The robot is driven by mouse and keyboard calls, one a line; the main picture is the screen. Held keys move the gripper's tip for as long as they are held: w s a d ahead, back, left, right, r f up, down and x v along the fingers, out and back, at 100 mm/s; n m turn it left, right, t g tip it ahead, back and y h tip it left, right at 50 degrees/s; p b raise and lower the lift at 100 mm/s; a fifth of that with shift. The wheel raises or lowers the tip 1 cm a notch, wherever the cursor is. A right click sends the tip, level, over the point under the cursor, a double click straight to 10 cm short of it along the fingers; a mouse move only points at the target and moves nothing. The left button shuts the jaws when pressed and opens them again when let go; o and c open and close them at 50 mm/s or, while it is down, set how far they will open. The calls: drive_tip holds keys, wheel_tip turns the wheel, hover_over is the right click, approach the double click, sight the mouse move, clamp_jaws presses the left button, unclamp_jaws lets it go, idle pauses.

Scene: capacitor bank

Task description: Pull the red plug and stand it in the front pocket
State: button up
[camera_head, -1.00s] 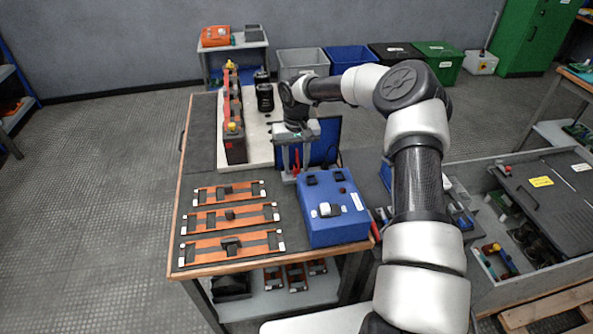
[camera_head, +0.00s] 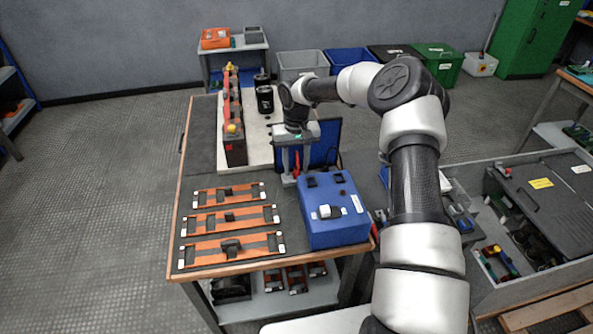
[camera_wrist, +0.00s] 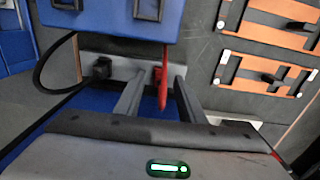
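The red plug (camera_wrist: 163,88) sits at a grey strip (camera_wrist: 128,72) beside the blue box (camera_wrist: 105,22) in the wrist view. In the head view a bit of the red plug (camera_head: 296,169) shows between my fingers. My gripper (camera_head: 294,178) points down at the near end of a blue panel (camera_head: 324,152). In the wrist view my gripper (camera_wrist: 160,82) has its fingers apart, one on each side of the red plug, with gaps visible. Two black-framed openings show on the box (camera_head: 352,222); which is the front pocket I cannot tell.
A black plug (camera_wrist: 102,68) with a looping cable sits on the same strip. Orange-and-black bars (camera_head: 232,219) lie on the table left of the box. A long red-and-black unit (camera_head: 234,140) and black cylinders (camera_head: 265,99) stand behind. The floor to the left is clear.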

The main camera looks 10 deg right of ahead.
clamp_jaws()
drive_tip(key=shift+r+p, duration=1.75)
drive_tip(key=shift+r, duration=1.25)
